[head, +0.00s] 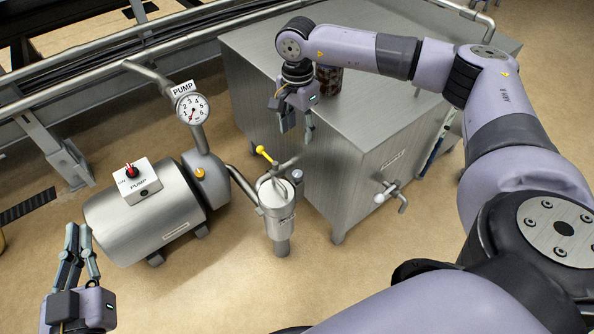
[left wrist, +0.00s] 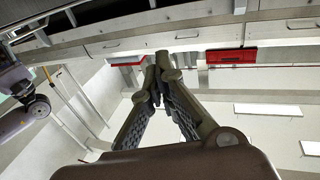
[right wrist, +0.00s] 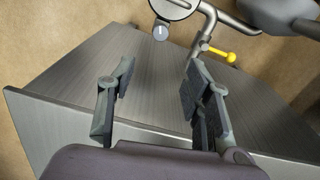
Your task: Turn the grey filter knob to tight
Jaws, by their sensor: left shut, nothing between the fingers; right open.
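The filter (head: 277,197) is a metal canister on a post in front of the steel cabinet. A small light-grey knob (head: 297,175) sits at the right of its top. In the right wrist view the grey knob (right wrist: 161,32) shows near the top, beyond the fingers. My right gripper (head: 297,128) is open and empty, above and behind the knob, apart from it. Its spread fingers (right wrist: 158,80) show over the cabinet top. My left gripper (head: 79,232) is shut and empty at the lower left, far from the filter. Any tight marking is too small to read.
A yellow-handled valve (head: 265,155) stands close beside the knob. The pump (head: 150,215) with a red switch and the gauge (head: 193,108) are to the left. The steel cabinet (head: 365,115) is behind and right, with a tap (head: 390,194). The front floor is clear.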

